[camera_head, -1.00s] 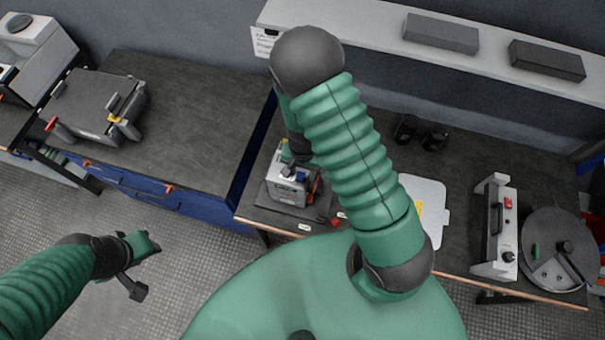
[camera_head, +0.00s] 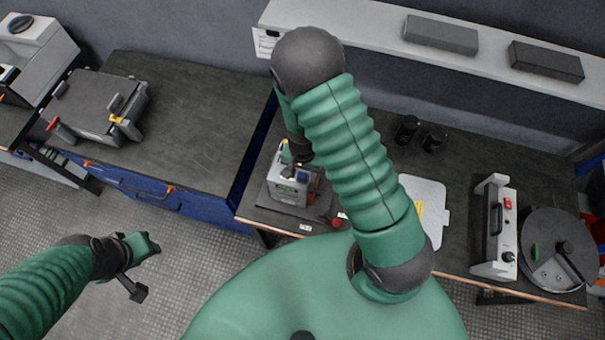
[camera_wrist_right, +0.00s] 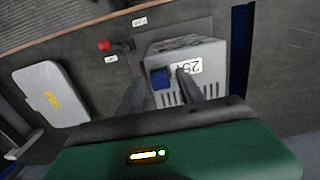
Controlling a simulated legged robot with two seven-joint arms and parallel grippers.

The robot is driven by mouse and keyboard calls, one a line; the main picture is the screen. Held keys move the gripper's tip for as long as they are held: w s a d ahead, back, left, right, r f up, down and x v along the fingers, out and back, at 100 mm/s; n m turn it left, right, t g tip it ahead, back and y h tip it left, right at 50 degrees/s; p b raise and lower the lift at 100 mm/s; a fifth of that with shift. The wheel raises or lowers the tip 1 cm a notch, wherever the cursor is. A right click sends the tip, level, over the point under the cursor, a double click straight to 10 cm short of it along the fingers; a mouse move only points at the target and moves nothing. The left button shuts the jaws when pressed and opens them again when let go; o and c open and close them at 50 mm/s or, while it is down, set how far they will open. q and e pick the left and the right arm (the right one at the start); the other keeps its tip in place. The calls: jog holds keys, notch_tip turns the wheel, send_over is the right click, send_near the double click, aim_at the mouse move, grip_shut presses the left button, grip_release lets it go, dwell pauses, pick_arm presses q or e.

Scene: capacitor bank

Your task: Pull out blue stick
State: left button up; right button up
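A grey box (camera_head: 290,187) with a vented front stands on the right-hand bench. It also shows in the right wrist view (camera_wrist_right: 205,55), with a white label reading "25". A short blue stick (camera_wrist_right: 160,78) protrudes from the box. My right gripper (camera_wrist_right: 159,74) is over the box, with one finger on each side of the blue stick. The fingers look apart, with gaps beside the stick. In the head view my right gripper (camera_head: 290,157) is partly hidden by my own arm. My left gripper (camera_head: 143,268) is open and empty above the floor at lower left.
A red knob (camera_wrist_right: 104,45) sits beside the box. A light grey case (camera_wrist_right: 50,92) lies farther along the bench. A panel with a handle (camera_head: 495,228) and a round disc (camera_head: 560,250) stand at the right. A shelf (camera_head: 370,25) runs behind. The left bench (camera_head: 190,110) is mostly clear.

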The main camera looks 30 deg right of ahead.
aim_at(302, 174)
jog(key=shift+a, duration=0.15)
jog(key=c, duration=0.5)
grip_shut()
pick_arm(q)
jog(key=shift+a, duration=0.2)
jog(key=shift+d, duration=0.1)
dwell(0.3)
